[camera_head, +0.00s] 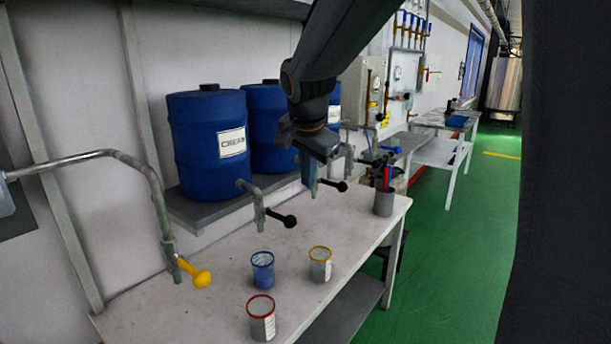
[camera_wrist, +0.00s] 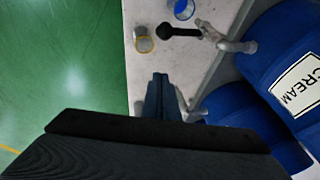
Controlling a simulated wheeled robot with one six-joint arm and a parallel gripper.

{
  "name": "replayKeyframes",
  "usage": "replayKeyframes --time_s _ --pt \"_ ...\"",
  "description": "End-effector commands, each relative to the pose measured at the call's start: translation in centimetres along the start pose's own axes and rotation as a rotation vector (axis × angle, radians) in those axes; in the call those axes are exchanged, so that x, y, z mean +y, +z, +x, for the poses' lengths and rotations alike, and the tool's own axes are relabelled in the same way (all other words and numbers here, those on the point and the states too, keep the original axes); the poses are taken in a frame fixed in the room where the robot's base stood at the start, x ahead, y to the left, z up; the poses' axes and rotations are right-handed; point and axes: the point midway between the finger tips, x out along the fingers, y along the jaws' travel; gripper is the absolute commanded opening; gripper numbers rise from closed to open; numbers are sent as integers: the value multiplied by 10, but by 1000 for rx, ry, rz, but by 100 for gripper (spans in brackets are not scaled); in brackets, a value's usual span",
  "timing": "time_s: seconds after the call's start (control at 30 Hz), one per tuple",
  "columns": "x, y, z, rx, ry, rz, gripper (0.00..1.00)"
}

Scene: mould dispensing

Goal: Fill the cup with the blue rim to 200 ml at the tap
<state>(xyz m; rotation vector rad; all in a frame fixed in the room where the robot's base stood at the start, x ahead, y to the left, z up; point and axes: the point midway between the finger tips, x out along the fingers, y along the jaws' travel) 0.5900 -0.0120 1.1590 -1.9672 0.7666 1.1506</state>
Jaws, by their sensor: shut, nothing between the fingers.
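The cup with the blue rim (camera_head: 262,271) stands upright on the white table (camera_head: 215,275), between the taps and the other cups. It looks blue inside and also shows at the top of the wrist view (camera_wrist: 184,9). My gripper (camera_head: 311,190) hangs above the table's back part, shut and empty, apart from every cup. In the wrist view its fingers (camera_wrist: 160,80) are together over the table. A tap with a black handle (camera_head: 258,205) stands behind the blue-rimmed cup. A tap with a yellow handle (camera_head: 172,250) is at the left.
A red-rimmed cup (camera_head: 261,318) and a yellow-rimmed cup (camera_head: 320,264) stand near the blue-rimmed cup. A grey holder (camera_head: 383,203) with tools stands at the table's right end. Blue drums (camera_head: 207,145), one labelled CREAM, sit on a shelf behind. Green floor lies to the right.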

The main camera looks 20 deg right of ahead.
Motion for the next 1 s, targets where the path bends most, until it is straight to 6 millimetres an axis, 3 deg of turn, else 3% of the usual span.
replayKeyframes --time_s 0.4,0.67,1.0 --pt "1 0 72 -2 3 0 0" --pt "0 33 78 -1 0 -2 0" --pt "0 39 80 0 0 0 0"
